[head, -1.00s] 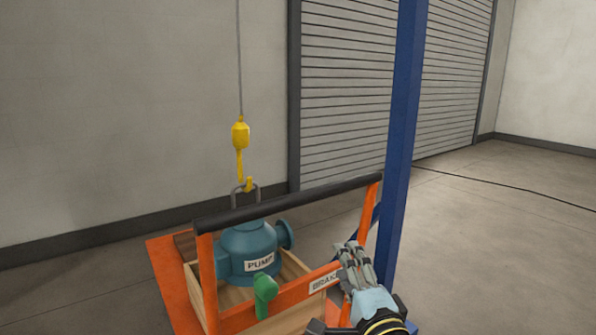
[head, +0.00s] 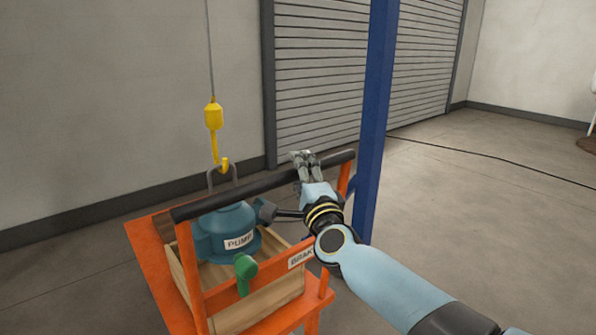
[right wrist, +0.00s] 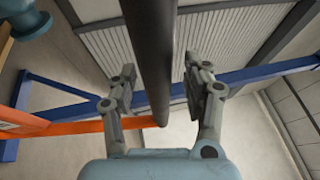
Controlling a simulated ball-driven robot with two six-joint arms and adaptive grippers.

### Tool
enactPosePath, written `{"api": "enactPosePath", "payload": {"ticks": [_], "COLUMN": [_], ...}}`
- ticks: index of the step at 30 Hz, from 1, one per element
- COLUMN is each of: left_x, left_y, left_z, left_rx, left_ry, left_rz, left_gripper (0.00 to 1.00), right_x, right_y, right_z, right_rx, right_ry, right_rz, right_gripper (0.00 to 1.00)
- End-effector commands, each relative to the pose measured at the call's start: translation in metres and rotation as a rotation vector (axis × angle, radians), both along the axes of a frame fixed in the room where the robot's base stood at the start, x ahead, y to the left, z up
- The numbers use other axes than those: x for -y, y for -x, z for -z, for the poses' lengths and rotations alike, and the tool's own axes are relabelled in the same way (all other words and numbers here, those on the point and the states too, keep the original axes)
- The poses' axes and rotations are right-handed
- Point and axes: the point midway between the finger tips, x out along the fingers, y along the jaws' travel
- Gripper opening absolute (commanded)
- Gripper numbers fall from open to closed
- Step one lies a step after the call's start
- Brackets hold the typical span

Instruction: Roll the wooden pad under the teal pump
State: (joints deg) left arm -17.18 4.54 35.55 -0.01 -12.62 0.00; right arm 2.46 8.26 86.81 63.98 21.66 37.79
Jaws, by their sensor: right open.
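The teal pump (head: 222,229), labelled PUMP, has its lower part inside a wooden box-like surround (head: 272,301) on an orange cart (head: 150,262). A flat pad inside cannot be made out. A yellow hook (head: 214,118) on a cable reaches the loop on top of the pump. The cart has a black handle bar (head: 240,190). My right gripper (head: 304,157) is at the right part of this bar. In the right wrist view, the bar (right wrist: 150,55) runs between its open fingers (right wrist: 162,85), with gaps on both sides. My left gripper is not in view.
A blue post (head: 374,120) stands just right of the handle. A label reading BRAKE (head: 300,257), partly hidden by my arm, is on the cart's orange crossbar. A shutter door (head: 320,80) is behind.

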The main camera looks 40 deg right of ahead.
Motion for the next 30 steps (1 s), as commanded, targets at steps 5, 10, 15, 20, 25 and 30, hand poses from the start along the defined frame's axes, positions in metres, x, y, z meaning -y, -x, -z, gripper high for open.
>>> {"api": "enactPosePath", "payload": {"ticks": [5, 10, 15, 20, 25, 30], "left_x": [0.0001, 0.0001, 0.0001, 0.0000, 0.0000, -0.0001], "left_y": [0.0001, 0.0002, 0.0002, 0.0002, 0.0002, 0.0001], "left_z": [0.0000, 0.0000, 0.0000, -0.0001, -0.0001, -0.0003], "left_rx": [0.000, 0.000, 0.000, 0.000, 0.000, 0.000], "left_ry": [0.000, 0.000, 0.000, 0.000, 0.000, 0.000], "left_rz": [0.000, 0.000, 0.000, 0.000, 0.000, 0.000], "left_gripper": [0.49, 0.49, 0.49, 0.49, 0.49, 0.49], "right_x": [0.0003, 0.0002, 0.0003, 0.0003, 0.0003, 0.0004], "right_y": [-0.0006, -0.0005, -0.0004, -0.0005, -0.0006, -0.0007], "right_z": [0.0002, 0.0001, -0.0002, -0.0009, -0.0017, -0.0025], "right_rx": [-0.001, 0.000, 0.000, 0.002, 0.003, 0.005], "right_ry": [0.000, 0.001, 0.001, 0.002, 0.001, 0.001], "right_rz": [0.000, 0.000, 0.000, 0.000, 0.000, 0.001], "right_gripper": [0.49, 0.36, 0.14, 0.00, 0.00, 0.00]}}
